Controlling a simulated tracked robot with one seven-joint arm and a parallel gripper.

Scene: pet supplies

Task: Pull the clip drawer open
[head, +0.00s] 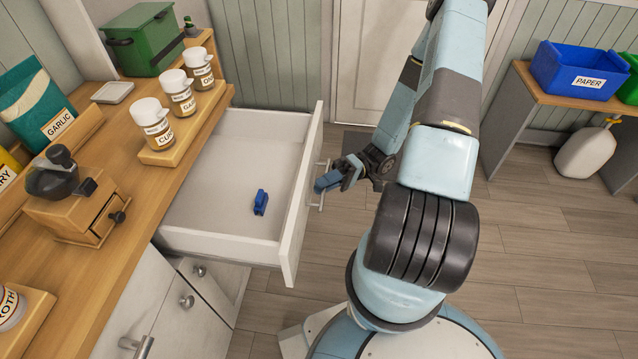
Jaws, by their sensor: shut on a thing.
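The white clip drawer (240,160) stands pulled out from under the wooden counter on the left in the head view. A small blue clip (260,203) lies inside on its floor, and the rest of the visible floor is bare. A metal bar handle (321,197) is on the drawer's front panel (302,200). My gripper (324,183) is at the handle, outside the front panel, and is shut on it. The fingertips are small in the picture, and part of the handle is hidden behind them.
The counter (130,200) holds labelled jars (181,98) on a wooden rack, a green box (140,38) and a small wooden grinder (75,203). White cabinet doors (180,310) are below. A bench (560,95) with a blue PAPER bin (575,72) stands right. Open floor lies right of my arm.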

